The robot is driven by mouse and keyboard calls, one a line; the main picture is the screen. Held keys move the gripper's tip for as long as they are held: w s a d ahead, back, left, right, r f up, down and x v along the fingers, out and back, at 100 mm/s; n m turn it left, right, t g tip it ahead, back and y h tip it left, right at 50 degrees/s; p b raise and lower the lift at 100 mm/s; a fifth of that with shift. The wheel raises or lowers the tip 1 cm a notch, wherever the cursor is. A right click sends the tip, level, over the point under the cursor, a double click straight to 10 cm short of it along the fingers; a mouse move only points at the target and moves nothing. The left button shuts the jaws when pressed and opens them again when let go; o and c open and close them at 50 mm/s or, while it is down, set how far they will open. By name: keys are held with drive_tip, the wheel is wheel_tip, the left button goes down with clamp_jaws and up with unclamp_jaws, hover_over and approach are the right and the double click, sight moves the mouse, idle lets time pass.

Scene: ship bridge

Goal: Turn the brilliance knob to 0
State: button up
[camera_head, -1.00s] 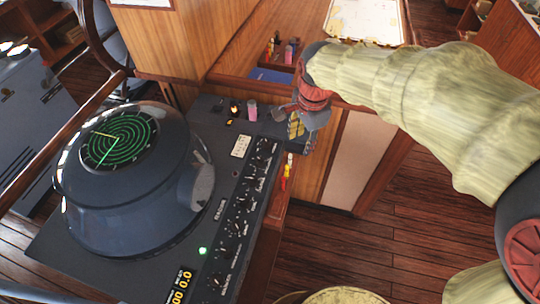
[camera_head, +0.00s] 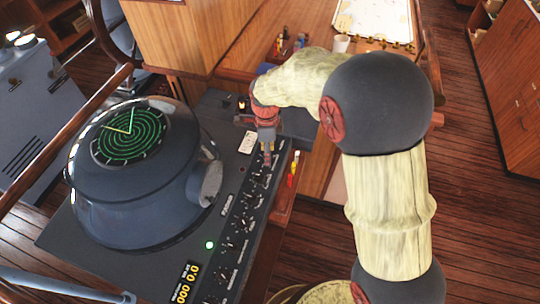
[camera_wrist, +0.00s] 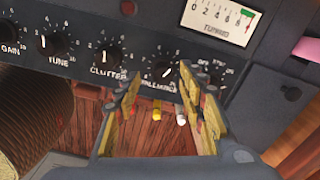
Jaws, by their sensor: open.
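The brilliance knob (camera_wrist: 166,71) is a black dial with a white pointer on the radar console's control strip. In the wrist view its pointer leans toward the upper right, and the label below it is partly hidden by my gripper. My gripper (camera_wrist: 158,85) is open, with the left finger beside the knob's lower left and the right finger just to its right. I see nothing held between the fingers. In the head view my gripper (camera_head: 267,158) hangs over the far end of the knob row, and it hides part of that end.
The clutter knob (camera_wrist: 104,57) and tune knob (camera_wrist: 48,43) sit left of the brilliance knob in the wrist view, and another dial (camera_wrist: 208,78) is close on its right, partly hidden. A tuning meter (camera_wrist: 222,20) lies above. The radar dome (camera_head: 140,170) stands beside the strip.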

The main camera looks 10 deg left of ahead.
drive_tip(key=shift+w+f, duration=0.1)
drive_tip(key=shift+f, duration=0.65)
drive_tip(key=c, duration=0.3)
clamp_jaws()
